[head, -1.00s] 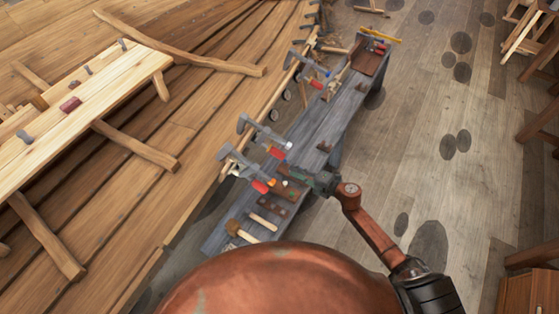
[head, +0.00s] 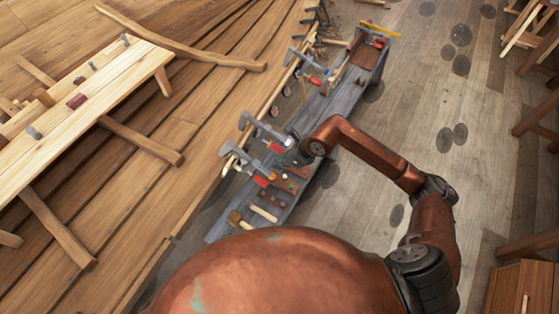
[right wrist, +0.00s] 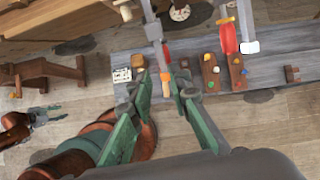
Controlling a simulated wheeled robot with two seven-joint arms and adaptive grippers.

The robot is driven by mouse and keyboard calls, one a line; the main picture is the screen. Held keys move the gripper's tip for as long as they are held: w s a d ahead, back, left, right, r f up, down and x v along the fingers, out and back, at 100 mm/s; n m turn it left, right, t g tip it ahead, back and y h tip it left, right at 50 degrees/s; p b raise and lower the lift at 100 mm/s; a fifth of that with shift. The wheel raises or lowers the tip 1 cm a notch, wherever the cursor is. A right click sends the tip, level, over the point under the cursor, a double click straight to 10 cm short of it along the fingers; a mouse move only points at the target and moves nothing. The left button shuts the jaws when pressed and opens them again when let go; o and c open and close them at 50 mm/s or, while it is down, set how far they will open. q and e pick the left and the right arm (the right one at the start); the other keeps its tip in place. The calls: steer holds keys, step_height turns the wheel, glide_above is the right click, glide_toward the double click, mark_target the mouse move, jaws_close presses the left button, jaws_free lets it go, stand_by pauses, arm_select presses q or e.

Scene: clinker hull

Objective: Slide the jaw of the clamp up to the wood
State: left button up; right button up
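Grey bar clamps with red handles grip the hull's edge. In the head view, the nearer two are an upper clamp (head: 255,128) and a lower clamp (head: 238,160). In the right wrist view, one clamp's grey bar (right wrist: 153,28) stands just beyond my fingers, and another clamp (right wrist: 228,38) stands to the right. My right gripper (right wrist: 163,88) is open, its green fingers apart with nothing held. In the head view it is close to the upper clamp, partly hidden by my forearm. My left gripper (right wrist: 46,114) shows small in the right wrist view and looks open.
The grey bench (head: 322,108) runs alongside the hull planks (head: 150,200) and carries wooden blocks with coloured knobs (right wrist: 210,72) and mallets. A third clamp (head: 298,58) is farther along. A plank table (head: 100,85) is at left. The floor right of the bench is open.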

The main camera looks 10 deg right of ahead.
mark_target(259, 165)
steer(key=b+x, duration=0.7)
steer(key=x, duration=0.4)
steer(key=shift+b+x, duration=0.65)
steer(key=shift+x, duration=0.15)
steer(key=shift+w+a+r, duration=0.35)
steer(key=shift+w+a, duration=0.15)
steer(key=shift+a, duration=0.15)
steer(key=shift+c, duration=0.4)
steer(key=shift+w+a+r, duration=0.15)
steer(key=shift+w+a, duration=0.05)
steer(key=shift+a, duration=0.05)
steer(key=shift+w+a+r+b, duration=0.1)
steer(key=shift+w+a+b, duration=0.1)
steer(key=shift+b, duration=0.1)
steer(key=shift+w+a+r, duration=0.2)
steer(key=shift+a+r, duration=0.1)
steer(key=shift+r, duration=0.05)
steer(key=shift+d+f, duration=0.1)
stand_by(0.4)
steer(key=shift+s+d+f, duration=0.25)
steer(key=shift+s+d, duration=0.15)
steer(key=shift+d, duration=0.05)
